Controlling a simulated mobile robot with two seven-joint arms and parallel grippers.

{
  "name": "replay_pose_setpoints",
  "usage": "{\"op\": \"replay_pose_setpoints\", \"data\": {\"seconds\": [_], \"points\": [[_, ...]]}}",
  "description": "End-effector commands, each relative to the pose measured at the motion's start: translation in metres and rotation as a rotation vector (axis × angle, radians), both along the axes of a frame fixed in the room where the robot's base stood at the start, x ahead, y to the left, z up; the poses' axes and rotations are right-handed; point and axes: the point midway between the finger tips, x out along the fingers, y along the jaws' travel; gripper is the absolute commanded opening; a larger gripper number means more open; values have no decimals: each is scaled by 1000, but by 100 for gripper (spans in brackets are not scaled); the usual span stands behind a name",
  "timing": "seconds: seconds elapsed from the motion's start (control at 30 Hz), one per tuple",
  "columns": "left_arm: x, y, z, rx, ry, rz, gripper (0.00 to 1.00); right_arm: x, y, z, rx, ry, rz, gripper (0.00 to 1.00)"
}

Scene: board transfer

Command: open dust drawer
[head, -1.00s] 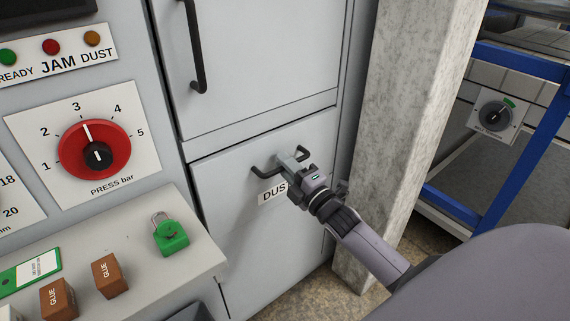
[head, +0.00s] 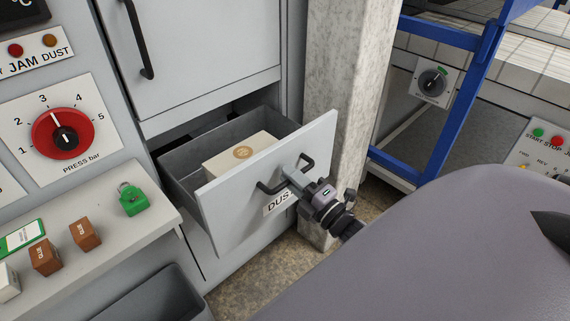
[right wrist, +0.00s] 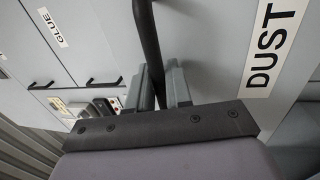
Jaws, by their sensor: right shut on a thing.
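The dust drawer (head: 235,205) stands pulled out of the grey cabinet, its inside open to view. A pale box (head: 240,152) with a round brown mark lies in it. My right gripper (head: 295,178) is shut on the drawer's dark bar handle (head: 270,187). In the right wrist view the fingers (right wrist: 163,85) close around the handle bar (right wrist: 148,40), beside the DUST label (right wrist: 272,45). That label (head: 278,203) is partly covered by my gripper in the head view. My left gripper is not in view.
A ledge at left holds a green padlock (head: 132,199) and brown GLUE blocks (head: 85,234). A grey bin (head: 155,295) stands below it. A concrete pillar (head: 345,80) rises right of the drawer, with a blue frame (head: 450,110) beyond. A closed door (head: 205,50) is above.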

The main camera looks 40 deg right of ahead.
Motion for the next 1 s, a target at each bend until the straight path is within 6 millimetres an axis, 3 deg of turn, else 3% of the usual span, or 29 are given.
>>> {"op": "replay_pose_setpoints", "data": {"seconds": [0.6,0.63,0.67,1.0], "points": [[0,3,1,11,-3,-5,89,-8,-1,0,0,-1,0,0],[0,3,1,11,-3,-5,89,-8,0,0,0,-1,0,29],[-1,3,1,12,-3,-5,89,-8,0,0,0,-1,0,35],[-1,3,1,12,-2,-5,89,-10,-1,-1,0,0,0,35]]}}
